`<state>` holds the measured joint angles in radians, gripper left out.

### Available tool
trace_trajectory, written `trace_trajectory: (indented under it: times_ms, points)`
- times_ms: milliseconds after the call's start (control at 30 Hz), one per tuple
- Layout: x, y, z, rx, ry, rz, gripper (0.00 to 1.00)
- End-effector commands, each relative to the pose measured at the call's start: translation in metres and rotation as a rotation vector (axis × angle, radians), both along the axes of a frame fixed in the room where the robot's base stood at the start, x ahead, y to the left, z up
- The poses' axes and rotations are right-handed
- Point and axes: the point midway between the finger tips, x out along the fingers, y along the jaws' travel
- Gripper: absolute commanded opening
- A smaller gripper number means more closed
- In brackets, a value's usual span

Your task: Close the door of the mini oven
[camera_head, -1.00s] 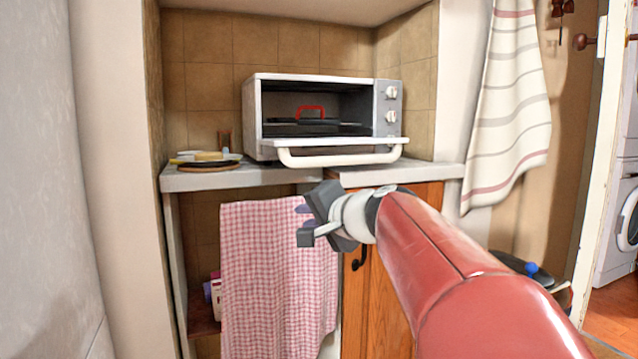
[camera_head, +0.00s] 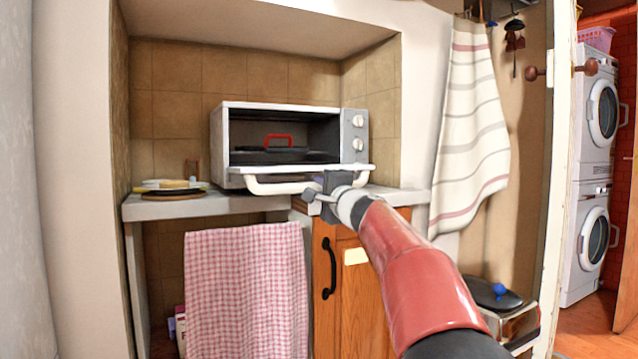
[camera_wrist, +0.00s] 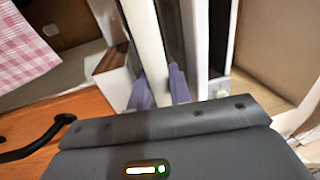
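The white mini oven (camera_head: 345,110) stands on the counter with its door (camera_head: 310,170) folded down, so the inside with a red-handled dark pan shows. The door's white handle bar (camera_head: 285,187) curves out at the front. My gripper (camera_head: 322,190) is at the right part of this handle in the head view. In the wrist view the two purple fingers (camera_wrist: 158,90) stand apart, with the white bar (camera_wrist: 143,35) running between them. I cannot tell whether either finger touches the bar.
The grey counter (camera_head: 150,208) holds a board with a plate (camera_head: 175,190) left of the oven. A pink checked towel (camera_head: 245,285) hangs below, beside a wooden cabinet door (camera_head: 350,300) with a black handle. A striped towel (camera_head: 470,130) hangs at right.

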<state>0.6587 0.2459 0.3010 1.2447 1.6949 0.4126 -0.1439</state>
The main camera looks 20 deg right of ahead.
Motion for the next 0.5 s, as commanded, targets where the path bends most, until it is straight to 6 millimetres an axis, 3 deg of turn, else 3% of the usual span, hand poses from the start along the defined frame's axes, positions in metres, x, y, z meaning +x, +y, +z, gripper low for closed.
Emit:
trace_trajectory:
  times_ms: [300,433,500]
  points:
    - [0.0034,0.0005,0.0002,0.000,0.000,0.000,0.19]
    - [0.0032,0.0005,0.0000,0.000,0.000,0.000,0.02]
    - [0.0032,0.0005,0.0000,0.000,0.000,0.000,0.00]
